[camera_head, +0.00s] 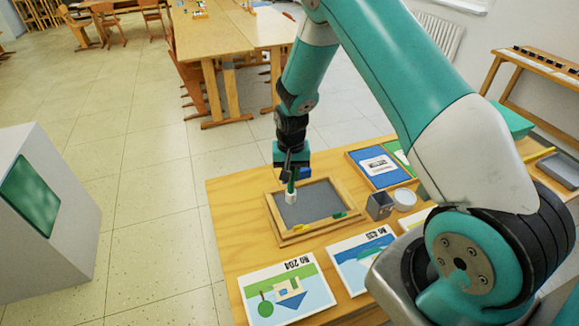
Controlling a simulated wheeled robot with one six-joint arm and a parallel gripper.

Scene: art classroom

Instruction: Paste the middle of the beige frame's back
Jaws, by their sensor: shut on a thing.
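The beige frame (269,219) lies on the wooden table with its grey inner panel (315,203) facing up. My gripper (291,172) points down over the panel's left part. It is shut on a slim dark green stick with a white end (291,197), which looks like a glue stick. The white end points down at the panel. I cannot tell whether it touches the panel.
Two pictures, one with a house (283,291) and one blue and green (362,258), lie in front of the frame. A grey cube (379,206) and a round white-topped container (404,199) stand to its right. A blue framed piece (371,177) lies behind.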

